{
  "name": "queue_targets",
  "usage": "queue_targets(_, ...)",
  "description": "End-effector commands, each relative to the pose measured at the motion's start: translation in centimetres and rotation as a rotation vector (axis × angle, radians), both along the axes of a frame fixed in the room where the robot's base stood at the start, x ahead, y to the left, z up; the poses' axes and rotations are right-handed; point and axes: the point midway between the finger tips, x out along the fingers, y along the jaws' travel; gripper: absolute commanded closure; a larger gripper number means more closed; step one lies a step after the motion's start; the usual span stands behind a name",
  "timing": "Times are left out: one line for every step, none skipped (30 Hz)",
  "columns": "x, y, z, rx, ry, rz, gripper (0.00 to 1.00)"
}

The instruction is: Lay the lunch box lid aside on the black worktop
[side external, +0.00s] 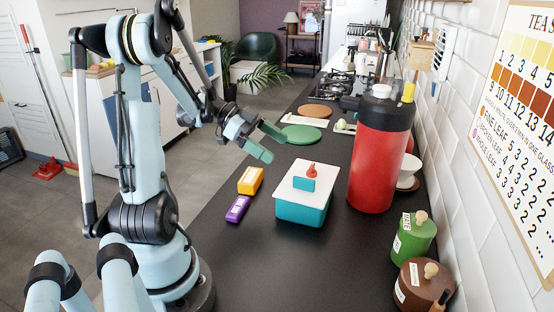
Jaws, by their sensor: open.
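The lunch box (303,213) is teal and stands on the black worktop (260,285). Its white lid (320,189) lies on top of the box, with a teal block and a small red piece at its middle. My gripper (266,143) is open and empty. It hangs above the worktop, up and to the left of the lunch box in the picture, apart from the lid.
A large red dispenser (377,160) stands close right of the box. Yellow (250,181) and purple (237,209) boxes lie left. Green (413,238) and brown (420,285) canisters stand front right. A green disc (302,134) lies behind. The front worktop is clear.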

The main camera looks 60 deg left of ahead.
Motion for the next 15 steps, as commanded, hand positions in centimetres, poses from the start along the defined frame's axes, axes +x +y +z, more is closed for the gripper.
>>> queue_targets(0.2, -0.6, 0.1, -0.003, 0.025, 0.003, 0.0)
queue_targets(0.4, -1.0, 0.2, -0.004, 0.05, 0.008, 0.0)
queue_targets(0.8, -1.9, 0.2, -0.005, 0.094, 0.021, 0.0)
queue_targets(1.1, -2.7, 0.2, -0.006, 0.134, 0.032, 0.0)
queue_targets(1.4, -3.6, 0.2, -0.003, 0.179, 0.048, 0.0)
queue_targets(1.8, -4.9, 0.1, 0.003, 0.244, 0.074, 0.0)
queue_targets(1.9, -6.0, 0.1, 0.011, 0.294, 0.099, 0.0)
queue_targets(2.1, -7.0, 0.0, 0.021, 0.342, 0.127, 0.0)
queue_targets(2.2, -8.3, -0.1, 0.037, 0.401, 0.167, 0.0)
queue_targets(2.2, -9.2, -0.2, 0.051, 0.439, 0.198, 0.0)
queue_targets(2.2, -10.0, -0.3, 0.065, 0.472, 0.228, 0.0)
queue_targets(2.1, -11.0, -0.4, 0.083, 0.507, 0.269, 0.0)
queue_targets(2.0, -11.6, -0.4, 0.096, 0.529, 0.299, 0.0)
queue_targets(1.8, -12.3, -0.5, 0.11, 0.548, 0.329, 0.0)
queue_targets(1.6, -13.1, -0.5, 0.127, 0.566, 0.367, 0.0)
